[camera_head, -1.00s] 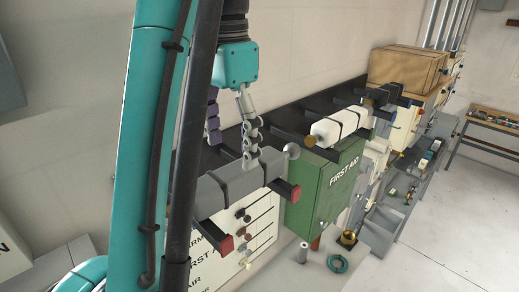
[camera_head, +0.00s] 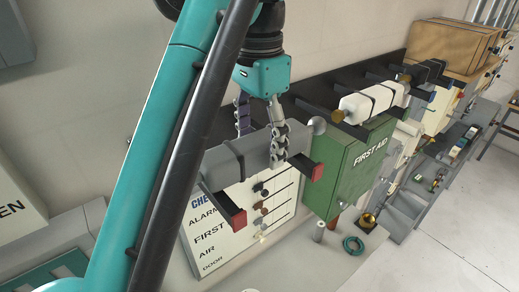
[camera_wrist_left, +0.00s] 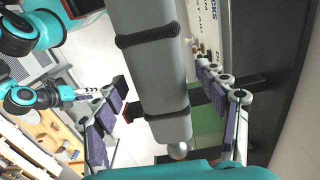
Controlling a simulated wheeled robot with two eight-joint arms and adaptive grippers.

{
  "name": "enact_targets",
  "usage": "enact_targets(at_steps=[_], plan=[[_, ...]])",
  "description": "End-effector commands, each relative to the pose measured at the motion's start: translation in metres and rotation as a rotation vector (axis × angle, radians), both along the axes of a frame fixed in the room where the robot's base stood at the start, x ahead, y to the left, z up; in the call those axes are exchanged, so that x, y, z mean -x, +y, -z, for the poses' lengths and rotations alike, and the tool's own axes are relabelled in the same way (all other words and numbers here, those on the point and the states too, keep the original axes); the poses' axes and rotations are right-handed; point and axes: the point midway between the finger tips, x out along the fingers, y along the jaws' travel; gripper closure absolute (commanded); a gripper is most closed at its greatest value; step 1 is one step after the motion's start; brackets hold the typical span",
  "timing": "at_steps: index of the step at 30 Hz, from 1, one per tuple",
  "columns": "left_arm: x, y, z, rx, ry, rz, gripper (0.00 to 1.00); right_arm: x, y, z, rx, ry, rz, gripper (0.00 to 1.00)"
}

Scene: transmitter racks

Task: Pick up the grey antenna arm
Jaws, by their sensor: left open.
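The grey antenna arm (camera_head: 245,152), a long grey block with black bands and a pale ball at one end, lies across two black brackets with red ends above a white lettered panel. My left gripper (camera_head: 262,142) is open, pointing down over the arm near its ball end. One finger is on the front side; the purple-padded finger is behind and partly hidden by the arm. In the left wrist view the arm (camera_wrist_left: 150,62) runs between the spread fingers, with visible gaps on both sides.
A green FIRST AID box (camera_head: 350,172) stands right of the panel, with a white banded arm (camera_head: 372,102) on brackets above it. A teal ring (camera_head: 353,245) and brass part (camera_head: 367,222) lie on the ledge. Cardboard boxes (camera_head: 450,45) stand farther back.

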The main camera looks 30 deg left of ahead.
Motion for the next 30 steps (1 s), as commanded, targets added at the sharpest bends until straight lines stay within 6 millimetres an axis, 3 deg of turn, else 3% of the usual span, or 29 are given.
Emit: enact_targets(at_steps=[5,8,13,14,23,30], plan=[[0.0,0.0,0.0,0.0,0.0,0.0,0.28,0.0,0.0,0.0,0.0,0.0,0.0,0.6],[0.0,0.0,0.0,0.0,0.0,0.0,0.49,0.0,0.0,0.0,0.0,0.0,0.0,0.6],[0.0,0.0,0.0,0.0,0.0,0.0,0.94,0.0,0.0,0.0,0.0,0.0,0.0,0.6],[0.0,0.0,0.0,0.0,0.0,0.0,0.98,0.0,0.0,0.0,0.0,0.0,0.0,0.6],[0.0,0.0,-0.002,0.0,0.0,0.0,0.98,0.0,0.0,0.0,0.0,0.0,0.0,0.6],[0.0,0.0,-0.021,0.0,0.0,0.0,0.98,0.0,0.0,0.0,0.0,0.0,0.0,0.6]])
